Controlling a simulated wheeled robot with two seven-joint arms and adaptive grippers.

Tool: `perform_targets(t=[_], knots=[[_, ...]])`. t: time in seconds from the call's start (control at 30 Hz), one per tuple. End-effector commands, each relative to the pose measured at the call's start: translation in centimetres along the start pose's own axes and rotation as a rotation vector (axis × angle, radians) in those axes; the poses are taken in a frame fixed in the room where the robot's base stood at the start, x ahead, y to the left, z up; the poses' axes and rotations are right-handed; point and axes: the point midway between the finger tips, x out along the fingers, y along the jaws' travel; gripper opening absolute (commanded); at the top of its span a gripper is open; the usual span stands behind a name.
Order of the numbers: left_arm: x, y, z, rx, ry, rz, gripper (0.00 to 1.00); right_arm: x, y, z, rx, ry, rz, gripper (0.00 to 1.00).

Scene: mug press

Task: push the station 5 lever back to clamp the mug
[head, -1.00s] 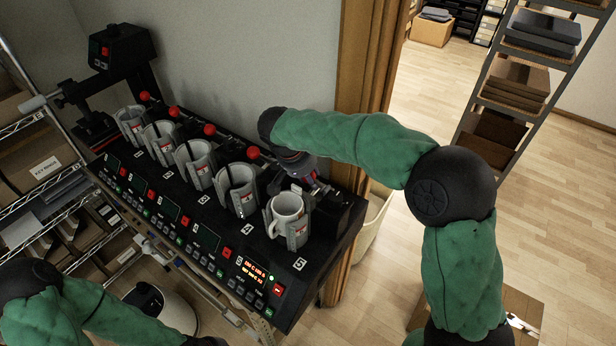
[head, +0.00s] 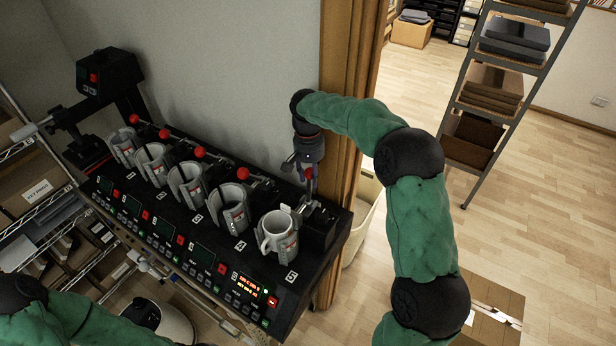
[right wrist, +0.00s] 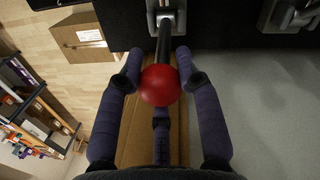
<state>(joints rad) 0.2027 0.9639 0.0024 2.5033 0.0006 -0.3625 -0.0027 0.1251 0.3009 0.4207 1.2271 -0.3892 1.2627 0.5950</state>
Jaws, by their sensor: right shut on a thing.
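The white mug (head: 274,234) stands upright at station 5, the near right end of the black press (head: 232,257). A grey clamp pad shows beside it, but I cannot tell how tightly it fits. My right gripper (head: 308,184) is behind the mug, pointing down at the station 5 lever. In the right wrist view the lever's red ball knob (right wrist: 160,86) sits between the fingers of my right gripper (right wrist: 160,78), which is shut on it. The dark lever shaft (right wrist: 164,42) runs up from the knob. My left gripper is outside the head view.
The grey wall is close behind, and a wooden door frame (head: 342,100) stands right behind my right gripper.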

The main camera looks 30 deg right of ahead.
Motion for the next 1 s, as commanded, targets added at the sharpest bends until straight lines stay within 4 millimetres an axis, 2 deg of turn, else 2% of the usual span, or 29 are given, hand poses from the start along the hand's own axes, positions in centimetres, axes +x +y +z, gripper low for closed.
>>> perform_targets(t=[0.53,0.57,0.6,0.63,1.0], knots=[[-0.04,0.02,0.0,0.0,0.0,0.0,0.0,-0.2,0.16,-0.64,0.001,0.013,-0.003,0.0],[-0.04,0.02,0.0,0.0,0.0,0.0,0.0,-0.2,0.16,-0.64,0.002,0.014,-0.003,0.43],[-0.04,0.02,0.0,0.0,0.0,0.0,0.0,-0.2,0.15,-0.63,0.002,0.013,-0.003,0.54],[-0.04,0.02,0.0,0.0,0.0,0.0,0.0,-0.19,0.15,-0.6,0.002,0.012,-0.003,0.6],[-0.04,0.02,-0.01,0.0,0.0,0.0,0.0,-0.27,0.11,-0.39,0.0,0.005,0.0,0.6]])
